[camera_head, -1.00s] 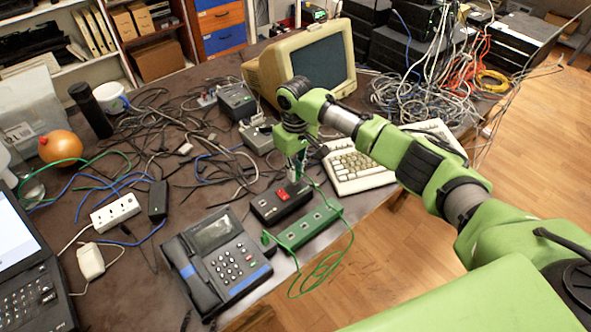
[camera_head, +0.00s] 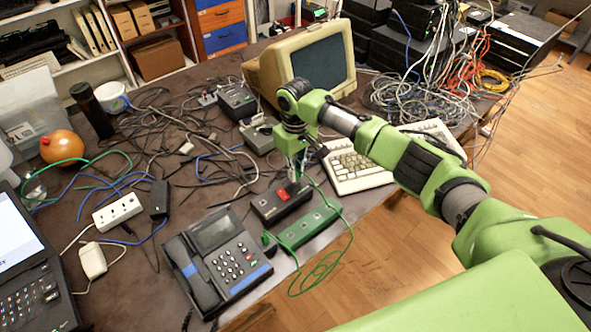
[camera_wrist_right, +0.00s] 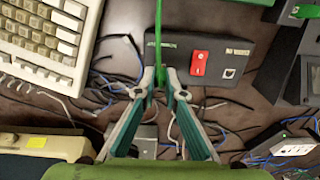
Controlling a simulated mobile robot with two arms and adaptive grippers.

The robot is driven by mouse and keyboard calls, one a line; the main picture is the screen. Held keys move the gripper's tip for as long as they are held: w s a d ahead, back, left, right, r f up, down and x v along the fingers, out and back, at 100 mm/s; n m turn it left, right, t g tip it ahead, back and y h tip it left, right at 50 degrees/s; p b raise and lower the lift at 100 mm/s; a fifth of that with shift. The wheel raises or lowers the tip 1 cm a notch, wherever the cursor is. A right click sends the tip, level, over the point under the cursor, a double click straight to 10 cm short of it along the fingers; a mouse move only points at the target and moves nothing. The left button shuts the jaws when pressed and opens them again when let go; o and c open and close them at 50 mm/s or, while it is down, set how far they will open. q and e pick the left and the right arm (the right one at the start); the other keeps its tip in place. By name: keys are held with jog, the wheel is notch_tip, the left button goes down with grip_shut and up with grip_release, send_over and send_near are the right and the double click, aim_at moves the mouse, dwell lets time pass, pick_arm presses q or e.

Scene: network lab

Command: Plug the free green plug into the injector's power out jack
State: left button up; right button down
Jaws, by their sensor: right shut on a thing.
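The injector is a black box (camera_head: 281,203) with a red switch on the table, and it also fills the upper middle of the right wrist view (camera_wrist_right: 213,42). My right gripper (camera_head: 299,172) is above the injector's back edge. In the wrist view the right gripper (camera_wrist_right: 160,79) is shut on the green plug (camera_wrist_right: 159,75), which is mostly hidden between the fingertips. Its green cable (camera_wrist_right: 158,35) runs up across the injector. I cannot tell whether the plug touches the injector. My left gripper is not in view.
A green socket strip (camera_head: 307,226) lies in front of the injector, with loose green cable hanging over the table edge. A desk phone (camera_head: 216,262) is at left, a keyboard (camera_head: 356,172) at right, a monitor (camera_head: 305,62) behind. Tangled black cables cover the table behind.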

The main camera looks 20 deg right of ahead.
jog(key=shift+f, duration=0.75)
dwell(0.9)
jog(key=c, duration=2)
grip_release()
jog(key=shift+r, duration=0.3)
notch_tip(320, 180, up, 11)
jog(key=shift+r, duration=0.15)
